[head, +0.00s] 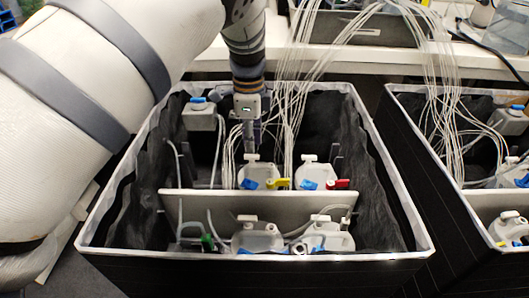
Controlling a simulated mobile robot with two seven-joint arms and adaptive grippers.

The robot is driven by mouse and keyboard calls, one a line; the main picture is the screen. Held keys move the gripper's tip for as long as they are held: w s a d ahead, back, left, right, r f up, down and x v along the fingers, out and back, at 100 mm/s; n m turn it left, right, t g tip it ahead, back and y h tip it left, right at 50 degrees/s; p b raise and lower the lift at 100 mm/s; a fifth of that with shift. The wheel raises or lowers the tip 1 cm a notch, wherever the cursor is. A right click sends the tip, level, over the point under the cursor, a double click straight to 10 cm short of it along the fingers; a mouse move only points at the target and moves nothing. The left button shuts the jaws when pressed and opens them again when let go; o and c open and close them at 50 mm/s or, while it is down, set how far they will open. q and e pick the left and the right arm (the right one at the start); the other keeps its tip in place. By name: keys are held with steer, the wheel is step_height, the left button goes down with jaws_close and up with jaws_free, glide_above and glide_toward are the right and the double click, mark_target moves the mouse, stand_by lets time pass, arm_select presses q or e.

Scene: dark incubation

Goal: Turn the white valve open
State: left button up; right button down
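My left gripper (250,148) points down into the black-lined box (257,252). Its fingertips are just above, or at, the small white top piece (252,158) of a white vessel at the back middle. I cannot tell whether they touch it, or whether the fingers are open or shut. A yellow handle (278,183) is at that vessel's lower right. Several white vessels have small white pieces on top, including one at the front right (321,219). Which of these is the white valve is not clear. My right gripper is not in view.
A pale divider (180,201) crosses the box. A vessel with a red handle (341,184) is to the right, and a green piece (208,242) is at front left. Thin white tubes (297,60) hang beside my gripper. A second similar box (424,178) stands at right.

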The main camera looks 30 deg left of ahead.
mark_target(252, 155)
arm_select(q)
step_height(252, 155, down, 4)
steer(key=shift+f, duration=0.15)
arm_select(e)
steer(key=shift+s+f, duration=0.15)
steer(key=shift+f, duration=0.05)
arm_select(q)
jaws_close()
